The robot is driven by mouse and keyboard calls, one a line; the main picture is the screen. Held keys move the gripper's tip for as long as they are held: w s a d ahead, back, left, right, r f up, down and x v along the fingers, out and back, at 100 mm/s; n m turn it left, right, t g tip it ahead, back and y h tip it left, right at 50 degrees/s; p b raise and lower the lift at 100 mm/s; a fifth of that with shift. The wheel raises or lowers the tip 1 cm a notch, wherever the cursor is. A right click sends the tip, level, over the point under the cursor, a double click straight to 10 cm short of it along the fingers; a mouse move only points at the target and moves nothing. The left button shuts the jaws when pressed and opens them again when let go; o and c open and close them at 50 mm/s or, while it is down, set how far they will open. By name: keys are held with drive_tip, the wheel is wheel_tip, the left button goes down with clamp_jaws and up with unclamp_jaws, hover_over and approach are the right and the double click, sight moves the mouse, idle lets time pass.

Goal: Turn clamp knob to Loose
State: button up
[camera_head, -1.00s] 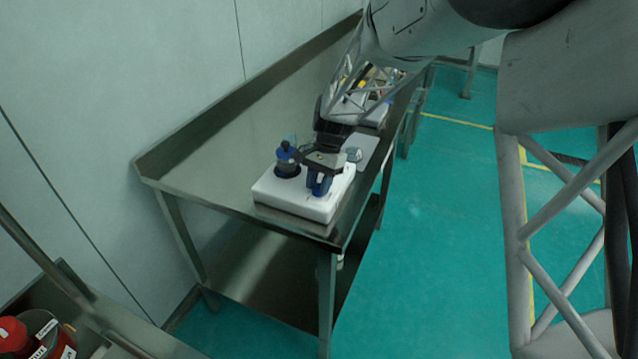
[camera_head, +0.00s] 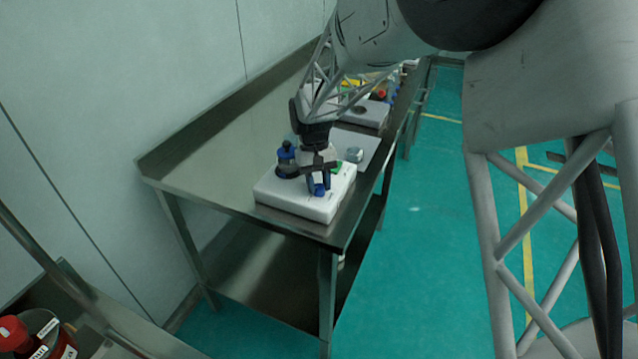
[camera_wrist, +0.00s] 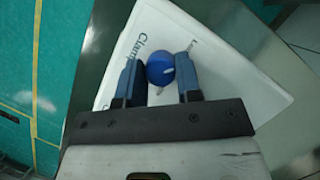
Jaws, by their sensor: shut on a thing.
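The blue clamp knob (camera_wrist: 160,69) sits on the white block (camera_wrist: 252,95), between my fingers in the wrist view. A small pale mark shows on the knob, towards its right side. The printed word "Clamp" is left of the knob, and a partly hidden word starting with "L" is at its upper right. My gripper (camera_wrist: 156,64) is shut on the knob, one blue-grey finger on each side. In the head view my gripper (camera_head: 318,185) reaches down to the right part of the block (camera_head: 285,203); the knob is hard to tell from the fingers there.
A blue-topped dark part (camera_head: 286,154) stands on the block just left of my gripper. A small pale object (camera_head: 354,155) and other equipment (camera_head: 362,112) lie farther back on the steel table (camera_head: 190,165). The table's left part is clear.

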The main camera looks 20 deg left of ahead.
drive_tip(key=shift+n, duration=0.6)
drive_tip(key=o, duration=0.9)
drive_tip(key=shift+t, duration=0.3)
drive_tip(key=v, duration=0.7)
drive_tip(key=shift+a+r, duration=0.2)
drive_tip(key=shift+r, duration=0.1)
drive_tip(key=shift+w, duration=0.1)
